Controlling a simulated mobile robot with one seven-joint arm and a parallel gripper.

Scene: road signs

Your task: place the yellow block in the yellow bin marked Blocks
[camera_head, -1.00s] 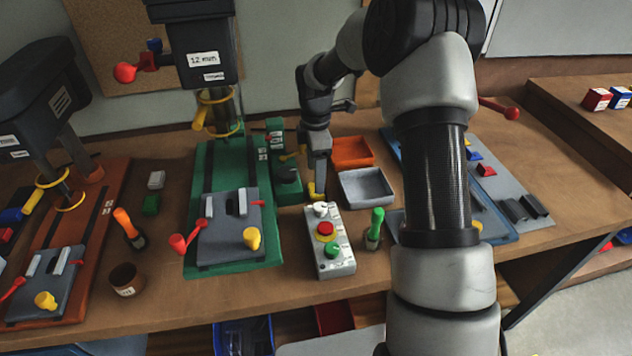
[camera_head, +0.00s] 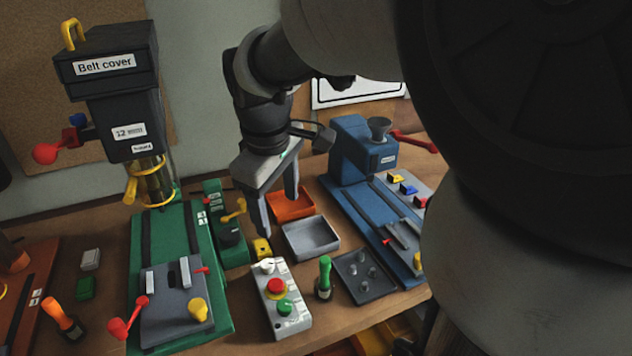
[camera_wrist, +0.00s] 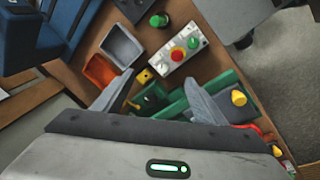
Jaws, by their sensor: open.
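The small yellow block (camera_head: 262,247) sits on the bench behind the control box, between the green machine and the grey tray. In the wrist view the yellow block (camera_wrist: 145,76) appears between my fingers, nearer the left one. My gripper (camera_head: 277,218) is open and empty, pointing down above the block; one finger appears close to it in the head view. My gripper also shows in the wrist view (camera_wrist: 159,77). No bin marked Blocks can be read; yellowish and red shapes (camera_head: 376,340) show below the bench's front edge, partly cut off.
A control box (camera_head: 282,300) with red and green buttons stands in front of the block. The grey tray (camera_head: 311,238) and orange tray (camera_head: 290,207) lie to the right. The green machine (camera_head: 175,265) is left, the blue machine (camera_head: 365,150) right. A green-handled tool (camera_head: 324,278) stands nearby.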

